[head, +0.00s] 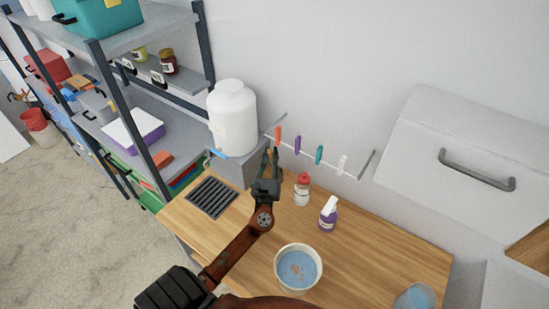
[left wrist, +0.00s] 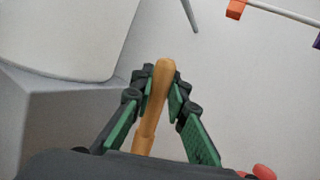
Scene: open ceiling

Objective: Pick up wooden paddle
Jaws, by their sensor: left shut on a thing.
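The wooden paddle shows in the left wrist view as a pale wooden handle (left wrist: 161,92) with a rounded end, standing between the green-padded fingers. My left gripper (left wrist: 162,88) is shut on this handle. In the head view the same gripper (head: 270,160) is in front of the wall, just right of the large white jar. The paddle is mostly hidden by the fingers there, and its lower part is cut off in the wrist view. I cannot tell whether the paddle touches anything below. My right gripper is not in view.
The white jar (head: 232,118) stands on a grey block close left of the gripper. A rail with coloured clips (head: 319,154) is on the wall. A red-capped bottle (head: 302,190), purple spray bottle (head: 328,215) and bowl (head: 298,287) stand on the wooden counter (head: 385,250). Shelves are left.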

